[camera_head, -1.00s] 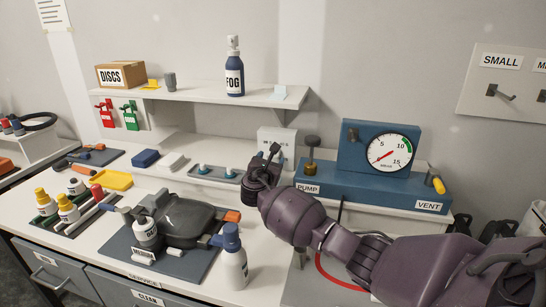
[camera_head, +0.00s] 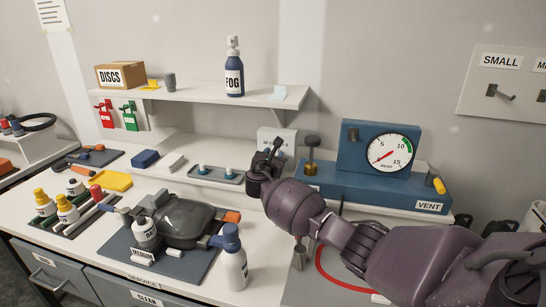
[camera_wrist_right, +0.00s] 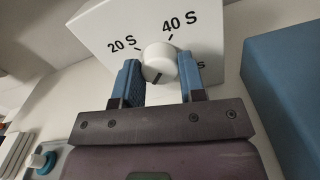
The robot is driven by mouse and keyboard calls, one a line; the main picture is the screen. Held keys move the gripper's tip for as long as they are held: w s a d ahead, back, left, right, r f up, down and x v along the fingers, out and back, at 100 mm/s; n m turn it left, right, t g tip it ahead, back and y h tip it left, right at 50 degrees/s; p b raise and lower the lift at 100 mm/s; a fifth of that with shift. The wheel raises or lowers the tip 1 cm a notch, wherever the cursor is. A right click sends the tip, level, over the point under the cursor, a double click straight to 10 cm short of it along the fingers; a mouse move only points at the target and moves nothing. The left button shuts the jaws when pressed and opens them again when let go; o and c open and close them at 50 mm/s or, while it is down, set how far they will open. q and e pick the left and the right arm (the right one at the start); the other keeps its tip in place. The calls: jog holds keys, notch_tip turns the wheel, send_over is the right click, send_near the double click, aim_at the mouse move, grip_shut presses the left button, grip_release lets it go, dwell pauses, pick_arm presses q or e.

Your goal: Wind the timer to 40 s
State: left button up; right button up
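The timer (camera_wrist_right: 112,22) is a white box with a round white knob (camera_wrist_right: 160,60) on its face, seen close in the right wrist view. Its marks read 20 S and 40 S, and a third label at the right is partly hidden. A dark line on the knob points toward the bottom. In the head view the timer (camera_head: 282,135) is partly hidden behind my right gripper (camera_head: 272,150). My left gripper is not in view.
The blue pump unit with its gauge (camera_head: 345,188) stands just right of the timer. A grey tray (camera_head: 216,175) with small knobs lies to its left. A shelf (camera_head: 210,93) with a FOG bottle (camera_head: 234,68) is above.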

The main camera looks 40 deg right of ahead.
jog(key=shift+c, duration=0.3)
jog(key=m+b, duration=0.2)
jog(key=m, duration=0.3)
jog(key=shift+f, duration=0.15)
jog(key=shift+m, duration=0.9)
jog(key=shift+b, duration=0.3)
jog(key=o, duration=0.9)
